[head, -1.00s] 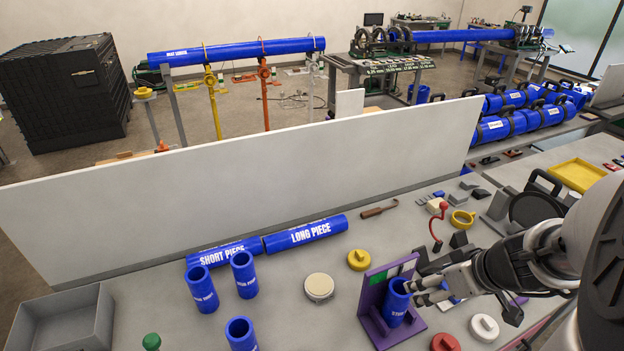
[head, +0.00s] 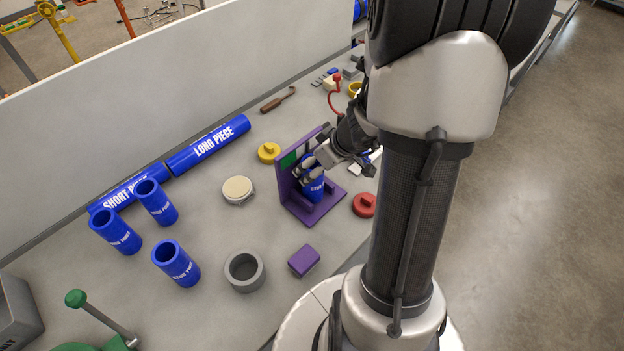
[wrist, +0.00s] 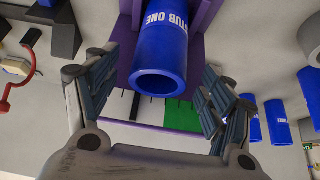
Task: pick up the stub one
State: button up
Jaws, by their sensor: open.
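Stub one (wrist: 160,45) is a blue tube with white "STUB ONE" lettering, between the open fingers of my gripper (wrist: 158,80) in the wrist view. Its open end faces the camera, and I see a gap on each side of it. In the head view, stub one (head: 314,192) stands in a purple stand (head: 293,208). My gripper (head: 308,172) is open at its upper part, and the fingers partly hide it. I cannot tell whether any finger touches it.
Several other blue stubs (head: 175,264) stand to the left. The short piece (head: 130,188) and long piece (head: 209,145) lie by the white partition (head: 200,80). A grey ring (head: 244,271), purple block (head: 304,260), yellow cap (head: 269,152) and red cap (head: 365,205) surround the stand.

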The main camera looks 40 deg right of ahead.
jog(key=x, duration=0.3)
jog(key=shift+r+b, duration=0.1)
jog(key=shift+b, duration=0.25)
jog(key=shift+c, duration=0.4)
jog(key=shift+r, duration=0.1)
grip_shut()
